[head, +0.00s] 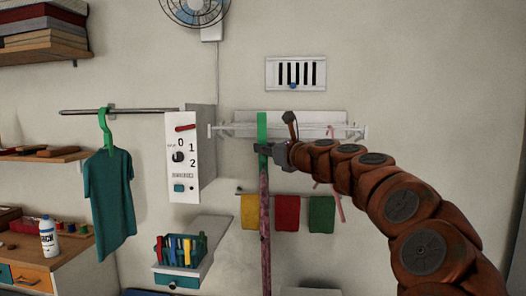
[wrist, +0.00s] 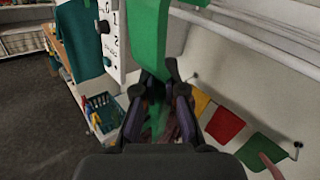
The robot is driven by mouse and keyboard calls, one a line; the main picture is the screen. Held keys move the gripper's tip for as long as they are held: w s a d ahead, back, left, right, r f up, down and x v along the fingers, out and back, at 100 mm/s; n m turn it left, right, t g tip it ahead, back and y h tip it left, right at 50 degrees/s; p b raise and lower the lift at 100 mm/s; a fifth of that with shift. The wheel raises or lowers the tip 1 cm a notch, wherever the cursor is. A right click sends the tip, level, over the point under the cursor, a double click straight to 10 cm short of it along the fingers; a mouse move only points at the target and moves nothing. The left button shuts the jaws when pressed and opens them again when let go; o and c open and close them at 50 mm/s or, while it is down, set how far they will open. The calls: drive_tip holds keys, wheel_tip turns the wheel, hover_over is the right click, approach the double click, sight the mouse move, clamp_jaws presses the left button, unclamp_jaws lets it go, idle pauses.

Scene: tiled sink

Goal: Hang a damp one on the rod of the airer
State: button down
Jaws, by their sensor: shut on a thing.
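My gripper (head: 268,150) is shut on a green strip (head: 262,126) in front of the white wall airer (head: 225,130). The strip rises above the fingers, and a long mottled dark-red length (head: 265,215) hangs straight down below them. In the wrist view the green strip (wrist: 150,35) runs up from between my gripper's fingers (wrist: 157,85). The airer's rods are partly hidden behind the strip and my arm. I cannot tell whether the strip touches a rod. A thin pink strip (head: 337,205) hangs below the airer's right part. Dampness cannot be told.
Yellow (head: 249,211), red (head: 286,213) and green (head: 321,213) cloths hang on a lower rail. A white control box (head: 203,150) juts out left of the airer. A teal shirt (head: 109,200) hangs further left. A basket of pegs (head: 181,250) stands on a shelf below.

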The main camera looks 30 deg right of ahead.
drive_tip(key=shift+w+d+f+b, duration=0.1)
drive_tip(key=shift+w+d+b, duration=0.2)
drive_tip(key=shift+w+d, duration=0.9)
drive_tip(key=shift+w, duration=0.05)
drive_tip(key=shift+w+d+f, duration=0.1)
drive_tip(key=shift+w+d, duration=0.15)
drive_tip(key=shift+w, duration=0.1)
drive_tip(key=shift+s+f+b, duration=0.1)
drive_tip(key=shift+f+b, duration=0.75)
drive_tip(key=shift+f, duration=0.4)
